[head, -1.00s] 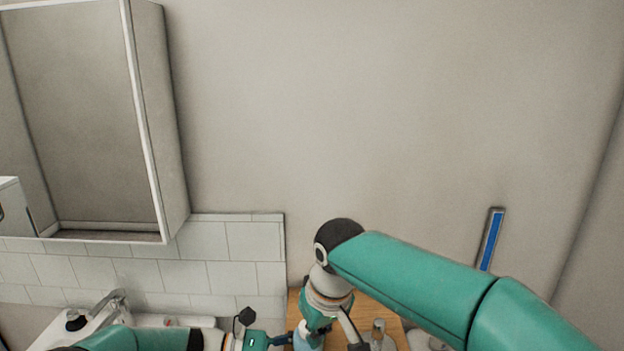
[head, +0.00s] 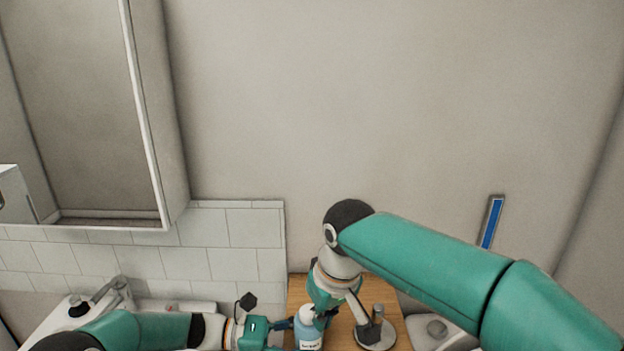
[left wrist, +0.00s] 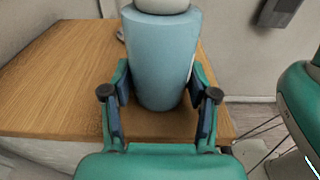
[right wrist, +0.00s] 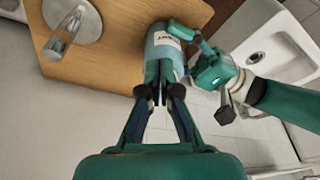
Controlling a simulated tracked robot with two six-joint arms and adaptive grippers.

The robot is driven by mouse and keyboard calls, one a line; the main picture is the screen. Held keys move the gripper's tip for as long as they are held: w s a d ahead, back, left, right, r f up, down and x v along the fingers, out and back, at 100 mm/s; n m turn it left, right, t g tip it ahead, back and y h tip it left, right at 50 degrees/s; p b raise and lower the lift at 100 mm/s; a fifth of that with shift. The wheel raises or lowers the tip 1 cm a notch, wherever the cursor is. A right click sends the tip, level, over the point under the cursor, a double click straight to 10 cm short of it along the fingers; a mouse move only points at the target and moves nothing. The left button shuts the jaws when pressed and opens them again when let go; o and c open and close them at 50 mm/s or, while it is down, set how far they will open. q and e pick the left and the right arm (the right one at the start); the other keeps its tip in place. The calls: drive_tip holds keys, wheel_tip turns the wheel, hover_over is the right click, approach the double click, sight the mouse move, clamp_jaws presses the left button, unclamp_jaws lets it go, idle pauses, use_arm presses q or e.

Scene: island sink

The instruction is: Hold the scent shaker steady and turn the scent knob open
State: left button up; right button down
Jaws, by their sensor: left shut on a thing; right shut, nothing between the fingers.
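The scent shaker is a light blue bottle (head: 309,334) with a white label and a pale top, upright on the wooden counter. My left gripper (head: 289,334) is shut around its body from the left. In the left wrist view the fingers (left wrist: 158,95) sit on both sides of the blue body (left wrist: 160,58); the pale top (left wrist: 162,5) is cut off by the frame edge. My right gripper (head: 326,316) is shut and empty, close to the shaker's top. In the right wrist view its closed fingertips (right wrist: 160,92) overlap the bottle (right wrist: 163,48). Contact with the knob cannot be told.
A round metal stand with an upright post (head: 376,333) stands on the wooden counter (head: 300,285), right of the shaker. A white sink with a tap (head: 112,290) lies left. A wall cabinet (head: 85,120) hangs upper left. A blue strip (head: 491,222) is on the wall.

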wheel_tip(320, 180, up, 5)
drive_tip(key=shift+r, duration=0.15)
idle(0.4)
use_arm(q)
drive_tip(key=o, duration=0.9)
drive_tip(key=shift+o, duration=0.2)
drive_tip(key=shift+a, duration=0.1)
